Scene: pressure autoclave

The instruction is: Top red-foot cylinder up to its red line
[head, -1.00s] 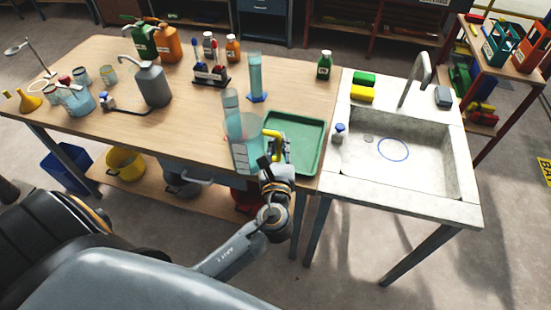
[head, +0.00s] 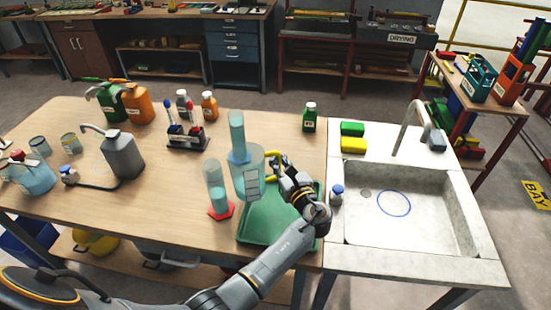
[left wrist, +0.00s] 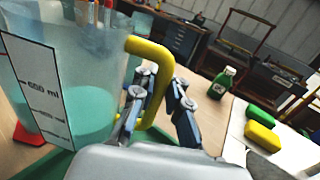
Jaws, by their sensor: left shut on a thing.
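The red-foot cylinder (head: 215,184) stands upright on the bench, left of the green tray, with pale teal liquid inside; its red foot (left wrist: 28,135) shows at the left wrist view's lower left. I cannot read its red line. A clear jug (head: 247,178) with a yellow handle (left wrist: 152,60), a printed scale and teal liquid is close to the cylinder's right. My left gripper (head: 282,178) is shut on that handle; its fingers also show in the left wrist view (left wrist: 160,88). The jug looks near upright, at the tray's back-left edge. My right gripper is out of view.
Another tall cylinder (head: 237,128) stands behind the jug, its foot hidden. The green tray (head: 262,225) lies at the bench's front right. A grey wash bottle (head: 124,155) and a marker rack (head: 188,143) stand left. The sink (head: 415,212) is at right.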

